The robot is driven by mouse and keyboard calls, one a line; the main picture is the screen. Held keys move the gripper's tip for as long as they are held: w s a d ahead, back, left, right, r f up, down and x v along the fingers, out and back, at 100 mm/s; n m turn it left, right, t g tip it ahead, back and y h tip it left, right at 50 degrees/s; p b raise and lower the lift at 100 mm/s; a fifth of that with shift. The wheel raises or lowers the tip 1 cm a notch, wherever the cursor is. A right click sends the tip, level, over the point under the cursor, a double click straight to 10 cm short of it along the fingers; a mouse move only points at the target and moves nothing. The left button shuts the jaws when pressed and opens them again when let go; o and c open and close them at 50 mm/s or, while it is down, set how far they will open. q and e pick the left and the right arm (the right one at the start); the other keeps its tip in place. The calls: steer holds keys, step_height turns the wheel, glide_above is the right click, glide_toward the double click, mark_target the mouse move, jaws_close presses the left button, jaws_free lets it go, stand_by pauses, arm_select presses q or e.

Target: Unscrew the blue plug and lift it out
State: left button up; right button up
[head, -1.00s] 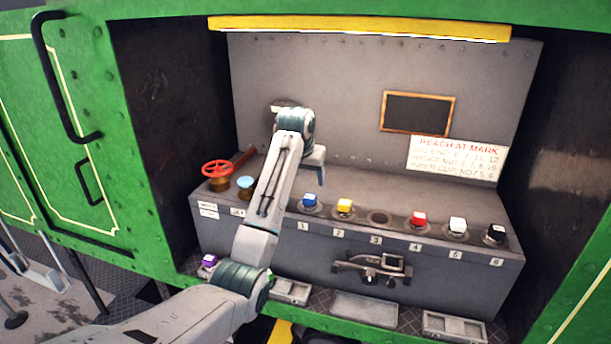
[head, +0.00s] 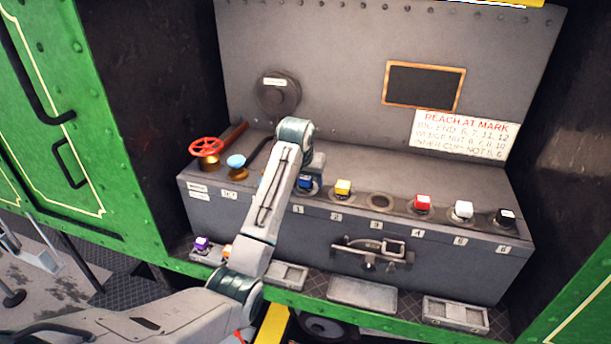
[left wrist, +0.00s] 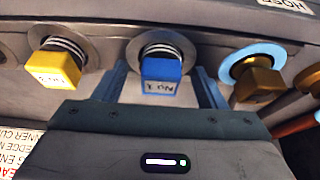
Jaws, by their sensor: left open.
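The blue plug (head: 305,182) sits in the row on the grey box top, above label 1, partly hidden by my left gripper. In the left wrist view the blue plug (left wrist: 161,74), marked No 1, sits in a round grey collar with a dark and light ringed neck showing. My left gripper (left wrist: 164,84) is open, with one finger on each side of the plug and visible gaps between. In the head view my left gripper (head: 312,178) is right at the plug. My right gripper is not in view.
A yellow plug (head: 343,188) is one neighbour; a blue-ringed brass fitting (left wrist: 257,75) is the other. Socket 3 (head: 380,203) is empty. Red (head: 422,202), white (head: 463,210) and black (head: 506,217) plugs stand further right. A red handwheel (head: 206,148) stands left.

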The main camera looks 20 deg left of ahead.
arm_select(q)
steer(key=c, duration=1.4)
steer(key=n+y, duration=0.1)
steer(key=n, duration=0.2)
steer(key=shift+n+y, duration=0.3)
steer(key=shift+n, duration=0.1)
steer(key=n+g+y, duration=0.1)
steer(key=n, duration=0.2)
steer(key=shift+n, duration=0.7)
steer(key=n+g+y, duration=0.1)
steer(key=n, duration=0.3)
steer(key=shift+g, duration=0.3)
